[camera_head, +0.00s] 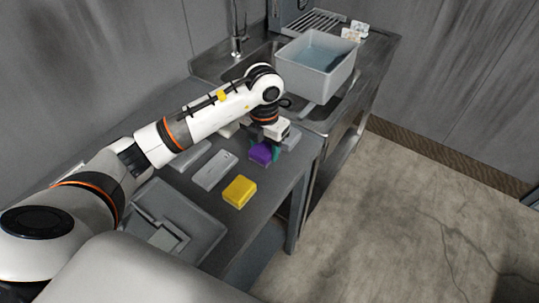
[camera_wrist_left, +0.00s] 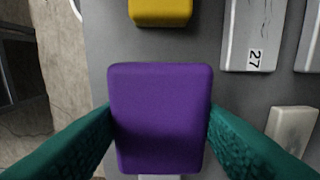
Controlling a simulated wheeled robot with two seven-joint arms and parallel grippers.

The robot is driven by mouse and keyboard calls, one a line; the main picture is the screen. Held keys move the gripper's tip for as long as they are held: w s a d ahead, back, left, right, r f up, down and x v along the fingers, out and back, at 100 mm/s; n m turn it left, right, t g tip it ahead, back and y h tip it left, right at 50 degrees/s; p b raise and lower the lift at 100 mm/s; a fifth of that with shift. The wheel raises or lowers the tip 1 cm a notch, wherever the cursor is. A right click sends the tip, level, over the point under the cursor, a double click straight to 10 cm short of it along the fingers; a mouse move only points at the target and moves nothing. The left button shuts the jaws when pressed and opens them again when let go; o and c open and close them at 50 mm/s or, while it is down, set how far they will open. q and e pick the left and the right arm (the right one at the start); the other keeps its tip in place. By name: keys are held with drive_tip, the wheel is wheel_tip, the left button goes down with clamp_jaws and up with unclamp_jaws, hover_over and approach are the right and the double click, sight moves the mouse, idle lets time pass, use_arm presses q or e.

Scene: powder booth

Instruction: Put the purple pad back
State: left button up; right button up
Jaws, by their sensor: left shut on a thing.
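The purple pad (camera_head: 261,153) is at my left gripper (camera_head: 264,150), near the front edge of the grey bench. In the left wrist view the purple pad (camera_wrist_left: 160,117) fills the space between the two green fingers of my left gripper (camera_wrist_left: 160,128), which is shut on it. I cannot tell whether the pad touches the bench. The yellow pad (camera_head: 239,191) lies on the bench nearer to me; it also shows in the left wrist view (camera_wrist_left: 160,10). My right gripper is in neither view.
Grey blocks lie beside the pads, one (camera_head: 214,171) near the yellow pad and one marked 27 (camera_wrist_left: 250,40). A grey tray (camera_head: 211,232) with parts is at the near end. A water-filled tub (camera_head: 303,71) stands by the sink at the back.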

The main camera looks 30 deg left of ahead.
use_arm(q)
drive_tip(key=shift+f, duration=0.7)
wheel_tip(320, 180, down, 3)
drive_tip(key=shift+w+f+p, duration=0.1)
drive_tip(key=shift+p, duration=0.4)
drive_tip(key=shift+f, duration=0.1)
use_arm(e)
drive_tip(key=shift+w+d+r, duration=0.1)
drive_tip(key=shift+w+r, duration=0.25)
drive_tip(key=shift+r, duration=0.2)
use_arm(q)
drive_tip(key=shift+f, duration=0.2)
drive_tip(key=o, duration=0.9)
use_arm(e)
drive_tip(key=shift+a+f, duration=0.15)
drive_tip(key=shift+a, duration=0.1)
